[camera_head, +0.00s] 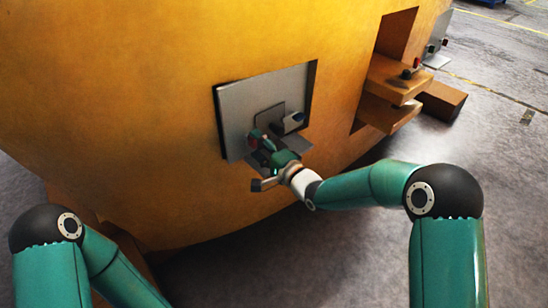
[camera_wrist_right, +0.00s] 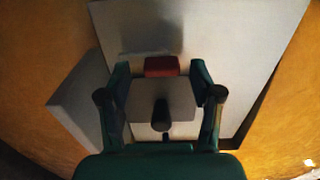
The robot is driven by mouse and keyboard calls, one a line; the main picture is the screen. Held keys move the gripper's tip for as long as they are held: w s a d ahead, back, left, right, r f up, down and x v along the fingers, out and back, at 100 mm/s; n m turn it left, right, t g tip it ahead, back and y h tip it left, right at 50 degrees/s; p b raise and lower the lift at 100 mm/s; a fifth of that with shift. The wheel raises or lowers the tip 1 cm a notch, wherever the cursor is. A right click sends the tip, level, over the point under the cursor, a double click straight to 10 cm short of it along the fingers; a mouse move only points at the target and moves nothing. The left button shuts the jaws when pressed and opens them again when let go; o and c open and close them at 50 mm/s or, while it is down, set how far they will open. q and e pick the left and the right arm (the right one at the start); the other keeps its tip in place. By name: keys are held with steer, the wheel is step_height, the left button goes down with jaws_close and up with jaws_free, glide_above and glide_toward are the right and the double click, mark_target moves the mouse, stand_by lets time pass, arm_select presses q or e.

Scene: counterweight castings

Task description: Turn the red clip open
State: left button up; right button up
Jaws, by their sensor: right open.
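The red clip (camera_wrist_right: 161,66) shows in the right wrist view as a small red block near the top of a grey block (camera_wrist_right: 160,98). It lies between the fingertips of my right gripper (camera_wrist_right: 160,73), which is open. Gaps show between the clip and the fingers on both sides. In the head view the red clip (camera_head: 269,144) is small and partly covered by my right gripper (camera_head: 272,150), in front of a grey plate (camera_head: 237,100). My left gripper is out of view; only its arm shows at the lower left.
The plate sits in a recess of a large yellow casting (camera_head: 130,120). At the right, a yellow ledge (camera_head: 392,84) juts out of another recess and bears a small dark fitting with red. The grey floor (camera_head: 490,150) is clear at the right.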

steer(key=v, duration=1.1)
